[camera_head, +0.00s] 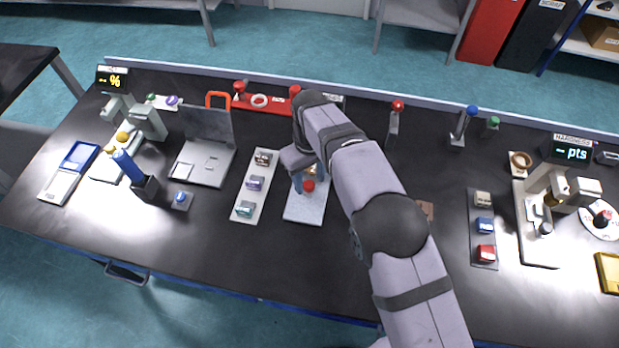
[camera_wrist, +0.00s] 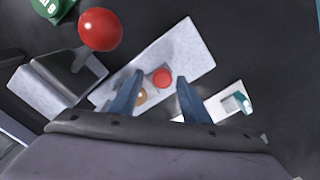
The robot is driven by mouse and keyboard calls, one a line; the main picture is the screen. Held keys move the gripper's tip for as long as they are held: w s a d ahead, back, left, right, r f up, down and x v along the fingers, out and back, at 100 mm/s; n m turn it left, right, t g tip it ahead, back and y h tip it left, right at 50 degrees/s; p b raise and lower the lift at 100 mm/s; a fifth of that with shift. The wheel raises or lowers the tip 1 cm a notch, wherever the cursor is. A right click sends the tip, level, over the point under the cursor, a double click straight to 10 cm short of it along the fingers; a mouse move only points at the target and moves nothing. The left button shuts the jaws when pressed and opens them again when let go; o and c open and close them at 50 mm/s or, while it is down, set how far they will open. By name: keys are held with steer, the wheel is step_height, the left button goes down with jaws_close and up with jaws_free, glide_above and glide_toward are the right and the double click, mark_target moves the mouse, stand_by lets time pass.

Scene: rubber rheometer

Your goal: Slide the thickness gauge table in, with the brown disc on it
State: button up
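The thickness gauge table appears to be the pale flat plate (camera_head: 304,208) under my gripper; it also shows in the wrist view (camera_wrist: 183,53) as a long light slab. A red knob (camera_wrist: 161,77) stands on it, also visible in the head view (camera_head: 309,186). A brown-orange disc (camera_wrist: 142,97) lies beside the knob, partly hidden by a finger. My gripper (camera_wrist: 160,82) is open, its two blue fingers apart on either side of the knob in the picture. Whether they touch it I cannot tell. My arm hides much of the gauge in the head view.
A pale strip (camera_head: 239,215) with several samples lies left of the plate. A red ball knob (camera_wrist: 100,30) and a grey block (camera_wrist: 62,78) are close by in the wrist view. A red-knobbed post (camera_head: 393,125) stands right of my arm. The front left bench is clear.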

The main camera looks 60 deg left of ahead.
steer(key=shift+r+b, duration=1.1)
steer(key=shift+r, duration=2.6)
